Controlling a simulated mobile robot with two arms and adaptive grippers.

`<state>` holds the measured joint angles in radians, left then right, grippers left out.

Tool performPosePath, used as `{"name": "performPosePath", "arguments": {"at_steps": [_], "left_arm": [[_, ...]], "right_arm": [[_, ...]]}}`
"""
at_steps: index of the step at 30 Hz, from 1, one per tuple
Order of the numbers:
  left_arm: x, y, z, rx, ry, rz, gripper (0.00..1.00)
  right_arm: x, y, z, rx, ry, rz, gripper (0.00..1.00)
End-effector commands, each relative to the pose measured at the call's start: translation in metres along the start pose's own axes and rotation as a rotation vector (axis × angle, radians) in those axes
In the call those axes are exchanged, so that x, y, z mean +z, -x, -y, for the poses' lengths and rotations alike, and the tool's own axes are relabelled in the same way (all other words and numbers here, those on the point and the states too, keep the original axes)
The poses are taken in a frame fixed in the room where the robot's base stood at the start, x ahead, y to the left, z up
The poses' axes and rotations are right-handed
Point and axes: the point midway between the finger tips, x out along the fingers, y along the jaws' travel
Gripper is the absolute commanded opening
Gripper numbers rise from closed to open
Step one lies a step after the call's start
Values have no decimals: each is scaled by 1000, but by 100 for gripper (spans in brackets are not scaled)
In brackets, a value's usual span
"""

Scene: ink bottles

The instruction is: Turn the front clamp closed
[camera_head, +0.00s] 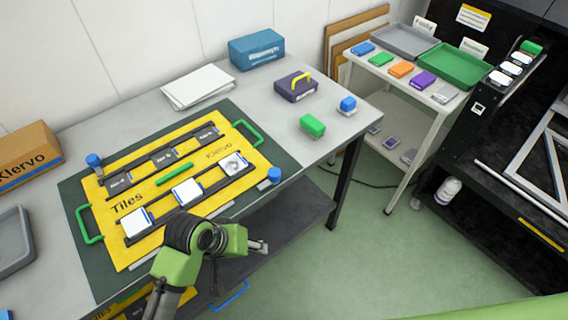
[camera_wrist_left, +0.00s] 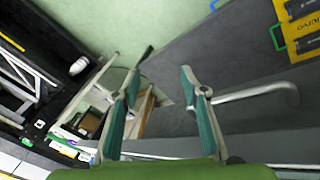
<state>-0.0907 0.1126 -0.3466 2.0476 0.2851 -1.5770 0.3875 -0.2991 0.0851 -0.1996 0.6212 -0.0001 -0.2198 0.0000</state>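The yellow tile board (camera_head: 130,245) lies on a dark green mat on the grey table. One blue clamp knob (camera_head: 274,174) stands at its front right corner, and another blue clamp knob (camera_head: 95,160) stands at its back left corner. I cannot tell from these views how far either clamp is turned. My left gripper (camera_head: 262,246) is in front of the table's front edge, nearer to me than the front right knob and apart from it. In the left wrist view its two green-padded fingers (camera_wrist_left: 160,118) are spread with nothing between them. My right gripper is not in view.
A grey bent bar (camera_wrist_left: 255,94) shows beside one finger in the wrist view. A green block (camera_head: 312,125) and a purple box (camera_head: 296,88) sit on the table's right part. A white cart (camera_head: 440,107) with trays stands right. Open floor lies between.

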Motion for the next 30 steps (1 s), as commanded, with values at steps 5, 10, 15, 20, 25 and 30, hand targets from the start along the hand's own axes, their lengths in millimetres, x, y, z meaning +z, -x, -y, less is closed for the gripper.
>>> {"name": "performPosePath", "arguments": {"at_steps": [5, 10, 15, 20, 25, 30], "left_arm": [[-32, 20, -47, 60, 15, 33, 40], [-62, 31, -83, 77, 47, 93, 40], [-97, 50, -114, 33, 101, 164, 40], [-132, 80, -129, -70, 183, 206, 40], [-169, 122, -132, -213, 311, 208, 40], [-195, 161, -130, -323, 433, 181, 40]], "right_arm": [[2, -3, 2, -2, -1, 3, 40], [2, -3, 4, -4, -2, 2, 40], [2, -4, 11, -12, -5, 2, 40], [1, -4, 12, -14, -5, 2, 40], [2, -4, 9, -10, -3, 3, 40], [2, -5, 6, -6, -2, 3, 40]]}}
